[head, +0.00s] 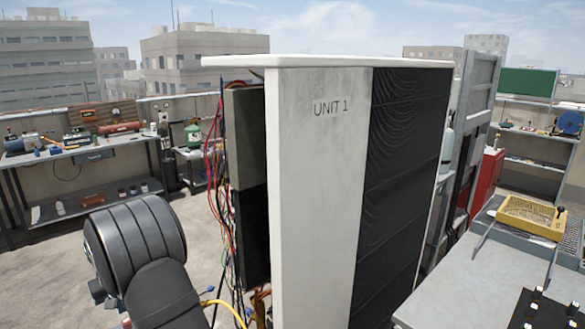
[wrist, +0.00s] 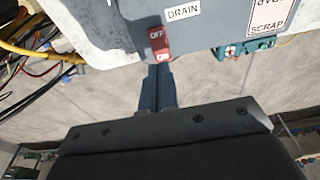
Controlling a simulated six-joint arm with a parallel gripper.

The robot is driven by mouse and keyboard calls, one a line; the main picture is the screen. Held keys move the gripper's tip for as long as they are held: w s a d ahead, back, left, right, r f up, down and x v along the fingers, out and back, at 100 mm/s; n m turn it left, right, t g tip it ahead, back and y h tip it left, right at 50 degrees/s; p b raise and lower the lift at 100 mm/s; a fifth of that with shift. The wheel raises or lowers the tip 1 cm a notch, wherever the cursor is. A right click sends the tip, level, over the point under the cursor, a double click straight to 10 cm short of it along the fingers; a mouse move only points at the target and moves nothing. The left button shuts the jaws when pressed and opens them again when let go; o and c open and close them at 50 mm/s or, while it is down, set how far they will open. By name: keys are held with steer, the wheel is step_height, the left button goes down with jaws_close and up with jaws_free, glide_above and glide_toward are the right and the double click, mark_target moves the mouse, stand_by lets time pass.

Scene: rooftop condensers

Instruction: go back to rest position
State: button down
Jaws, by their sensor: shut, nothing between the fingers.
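In the wrist view, my gripper (wrist: 160,72) shows as two slim blue-grey fingers pressed together, with nothing between them. The fingertips are at the lower edge of a red rocker switch (wrist: 159,42) marked OFF and ON; I cannot tell whether they touch it. The switch sits on a grey panel (wrist: 222,22) with labels reading DRAIN and SCRAP. In the head view, my dark arm reaches up at the lower left beside the white cabinet marked UNIT 1 (head: 315,190). My gripper is not visible there.
Red, blue and black wires (head: 222,190) hang along the cabinet's open left side. Yellow and black cables (wrist: 25,50) lie at the wrist view's left. A workbench (head: 85,150) stands at the back left. A grey table (head: 470,285) with a yellow tray (head: 530,216) is at right.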

steer(key=w+d+r+g+y, duration=0.15)
steer(key=d+r, duration=0.25)
steer(key=r, duration=0.6)
steer(key=x, duration=0.5)
steer(key=shift+w+a+f, duration=0.1)
steer(key=shift+a+f, duration=0.1)
steer(key=shift+f, duration=0.15)
